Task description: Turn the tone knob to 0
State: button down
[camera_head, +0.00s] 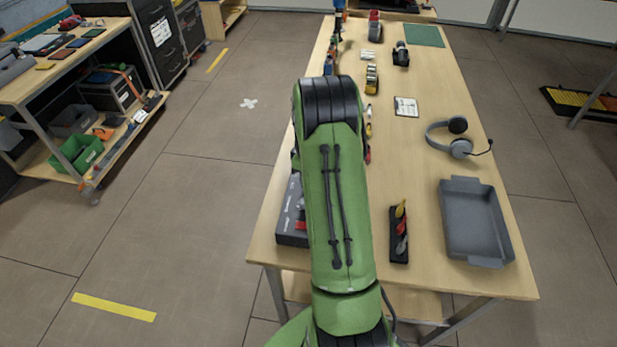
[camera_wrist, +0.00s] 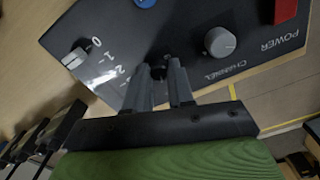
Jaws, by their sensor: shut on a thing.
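A dark control box (camera_wrist: 195,25) fills much of the wrist view, with white lettering. My gripper (camera_wrist: 162,72) reaches over it, its two grey fingers close together around a dark knob (camera_wrist: 160,60). That knob is mostly hidden by the fingers, and I cannot read its label or pointer. A grey knob (camera_wrist: 220,42) by the word CHANNEL stands to the right of the fingers, apart from them. A light-capped control (camera_wrist: 75,57) sits at the left, beside marks 0, 1 and 2. In the head view, the box (camera_head: 291,238) shows partly behind my arm, which hides the gripper.
A red power switch (camera_wrist: 286,10) and a blue button (camera_wrist: 145,2) are on the box. On the bench (camera_head: 420,165) are a grey tray (camera_head: 474,258), a headset (camera_head: 460,147), a black holder (camera_head: 399,254) and several small things beyond. Floor left of the bench is open.

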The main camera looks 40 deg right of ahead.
jog(key=shift+n, duration=1.3)
jog(key=c, duration=1)
grip_release()
notch_tip(320, 180, up, 16)
jog(key=p, duration=0.3)
jog(key=shift+f, duration=0.1)
